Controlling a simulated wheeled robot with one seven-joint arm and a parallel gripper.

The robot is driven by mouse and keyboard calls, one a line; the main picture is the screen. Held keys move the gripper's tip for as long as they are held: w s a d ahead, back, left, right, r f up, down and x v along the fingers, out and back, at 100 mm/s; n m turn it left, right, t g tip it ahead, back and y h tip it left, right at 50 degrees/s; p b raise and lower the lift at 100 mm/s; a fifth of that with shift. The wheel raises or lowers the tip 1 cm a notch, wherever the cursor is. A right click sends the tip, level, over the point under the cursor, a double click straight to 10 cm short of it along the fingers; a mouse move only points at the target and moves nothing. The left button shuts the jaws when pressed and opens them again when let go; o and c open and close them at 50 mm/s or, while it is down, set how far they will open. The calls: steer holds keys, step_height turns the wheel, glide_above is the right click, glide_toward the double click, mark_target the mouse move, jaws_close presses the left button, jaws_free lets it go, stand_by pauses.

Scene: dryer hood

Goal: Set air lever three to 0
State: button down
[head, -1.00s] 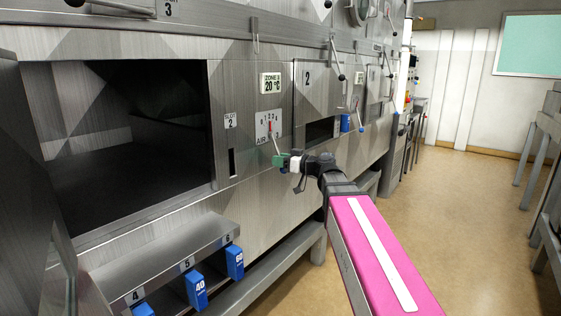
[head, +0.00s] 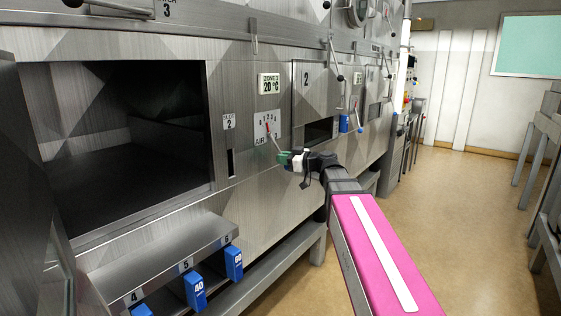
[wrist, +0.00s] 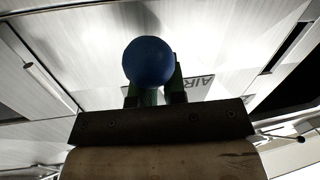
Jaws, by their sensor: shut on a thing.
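A pale air plate (head: 259,121) with a row of small digits is on the metal front, under the zone display. Its lever (head: 273,138) has a red upper end tilted left toward the lower digits; its lower end slants right to my gripper. I cannot tell the exact digit or read the plate's number surely. My gripper (head: 284,158) has green fingertips and is shut on the lever's end. In the wrist view, a blue ball knob (wrist: 149,62) sits between the green fingers (wrist: 151,98), with part of the AIR lettering behind it.
A zone display (head: 270,84) reads 20 °C. A dark open chamber (head: 130,140) is at the left. Below it a shelf (head: 165,258) carries several blue numbered tags (head: 234,262). More levers (head: 333,62) stick out farther right. The floor (head: 450,220) at the right is clear.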

steer(key=shift+w+d+r+n+h, duration=0.2)
steer(key=shift+w+d+n, duration=0.15)
steer(key=shift+n, duration=0.2)
steer(key=shift+w+d+r+n+h, duration=0.1)
steer(key=shift+w+d+r+n, duration=0.1)
steer(key=shift+w+n, duration=0.3)
steer(key=shift+w+d+r+n, duration=0.3)
steer(key=shift+n, duration=0.35)
steer(key=shift+w+d+r+n, duration=0.25)
steer(key=shift+n, duration=0.35)
steer(key=c, duration=1.2)
jaws_free()
steer(key=v, duration=1)
steer(key=shift+s+d+r, duration=0.2)
steer(key=shift+s+d, duration=0.05)
steer(key=shift+d, duration=0.05)
